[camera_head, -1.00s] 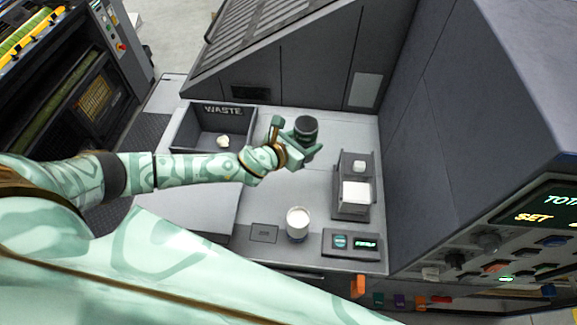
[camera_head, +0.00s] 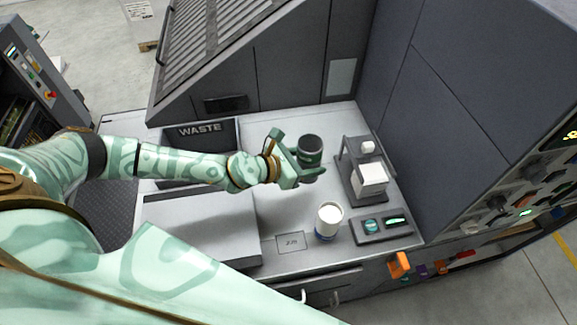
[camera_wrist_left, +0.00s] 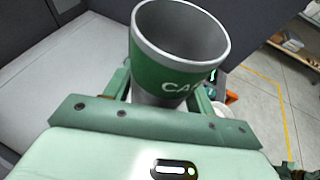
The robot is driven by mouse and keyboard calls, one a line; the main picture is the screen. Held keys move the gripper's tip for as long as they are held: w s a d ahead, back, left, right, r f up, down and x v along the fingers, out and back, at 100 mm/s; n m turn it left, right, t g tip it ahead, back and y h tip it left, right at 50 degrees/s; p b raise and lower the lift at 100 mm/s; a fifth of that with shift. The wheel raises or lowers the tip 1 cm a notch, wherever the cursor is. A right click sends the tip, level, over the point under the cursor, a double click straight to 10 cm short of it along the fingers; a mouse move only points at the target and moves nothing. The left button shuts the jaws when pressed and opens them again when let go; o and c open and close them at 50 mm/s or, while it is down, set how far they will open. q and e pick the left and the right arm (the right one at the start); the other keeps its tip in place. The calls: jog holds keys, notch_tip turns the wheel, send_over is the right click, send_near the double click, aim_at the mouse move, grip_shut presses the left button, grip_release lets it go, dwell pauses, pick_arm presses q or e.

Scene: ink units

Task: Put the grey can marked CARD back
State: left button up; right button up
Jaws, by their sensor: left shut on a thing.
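The grey can (camera_head: 310,146) has a green band, and its open top faces up. In the left wrist view the can (camera_wrist_left: 180,45) shows the letters "CA" on the band, the rest cut off by its curve, and its inside looks empty. My left gripper (camera_head: 300,168) is shut around the can and holds it over the bench, left of the grey stand with white blocks. The can's lower part is partly hidden by the fingers. A flat marked square (camera_head: 291,243) lies bare at the bench's front. My right gripper is not in view.
A white-filled cup with a blue base (camera_head: 329,221) stands near the front, beside a small display panel (camera_head: 386,226). The grey stand (camera_head: 349,160) is to the right. The WASTE bin (camera_head: 200,130) is behind my left forearm. A tall grey cabinet wall (camera_head: 440,110) bounds the right.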

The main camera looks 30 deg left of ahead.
pick_arm(q)
jog(key=shift+w+a+f, duration=0.15)
jog(key=shift+a+f, duration=0.05)
jog(key=shift+f, duration=0.05)
jog(key=w+a+f+b, duration=0.3)
jog(key=f+b, duration=0.1)
jog(key=b, duration=0.1)
jog(key=w+a+f+b, duration=0.3)
jog(key=f+b, duration=0.1)
jog(key=w+a+f+b, duration=0.2)
jog(key=a+f+b, duration=0.1)
jog(key=f+b, duration=0.1)
jog(key=shift+w+a+f+b, duration=0.4)
jog(key=shift+b, duration=0.45)
jog(key=shift+r, duration=0.1)
jog(key=o, duration=1)
jog(key=shift+o, duration=0.2)
